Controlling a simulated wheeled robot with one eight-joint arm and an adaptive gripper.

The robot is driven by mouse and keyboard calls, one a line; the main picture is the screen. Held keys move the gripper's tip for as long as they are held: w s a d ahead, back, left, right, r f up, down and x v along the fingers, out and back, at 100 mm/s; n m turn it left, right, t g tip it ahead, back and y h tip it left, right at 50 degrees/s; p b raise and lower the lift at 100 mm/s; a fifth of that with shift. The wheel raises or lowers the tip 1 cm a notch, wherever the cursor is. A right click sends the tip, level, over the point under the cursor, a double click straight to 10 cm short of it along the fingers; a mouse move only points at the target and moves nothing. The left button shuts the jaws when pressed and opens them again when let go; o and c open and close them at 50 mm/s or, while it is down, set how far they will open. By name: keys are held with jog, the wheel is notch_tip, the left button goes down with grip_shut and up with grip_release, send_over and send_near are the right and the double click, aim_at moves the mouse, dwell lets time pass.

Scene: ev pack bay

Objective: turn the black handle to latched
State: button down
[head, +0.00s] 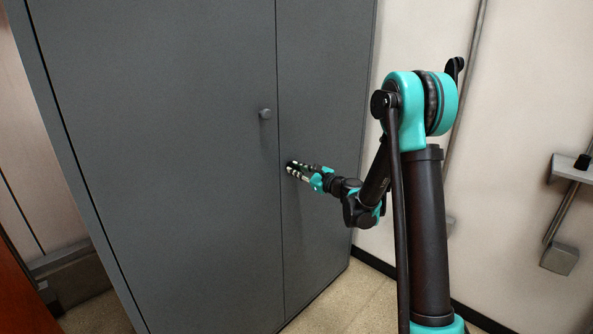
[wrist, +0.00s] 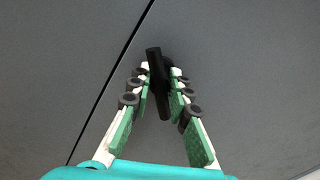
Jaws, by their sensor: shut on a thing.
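The black handle (wrist: 157,66) is a short bar on the grey cabinet front, just right of the door seam in the wrist view. It runs nearly upright in that view, its upper end leaning slightly left, with a round black base partly seen behind it. My gripper (wrist: 161,88) has its green-padded fingers on both sides of the bar, shut on it. In the head view, my gripper (head: 291,168) reaches the cabinet from the right and largely hides the handle, so its angle cannot be told there.
The tall grey cabinet (head: 170,150) has a small grey knob (head: 265,114) on its left door, up and left of my gripper. The pale wall (head: 520,90) stands to the right, with a bracket (head: 572,168) on it. Some floor (head: 345,298) shows clear below.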

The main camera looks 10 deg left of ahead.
jog(key=m, duration=0.5)
jog(key=shift+a+m, duration=0.1)
jog(key=shift+m, duration=0.2)
jog(key=m, duration=0.5)
jog(key=shift+m, duration=0.4)
jog(key=c, duration=1.3)
grip_release()
jog(key=shift+c, duration=0.2)
jog(key=v, duration=1.2)
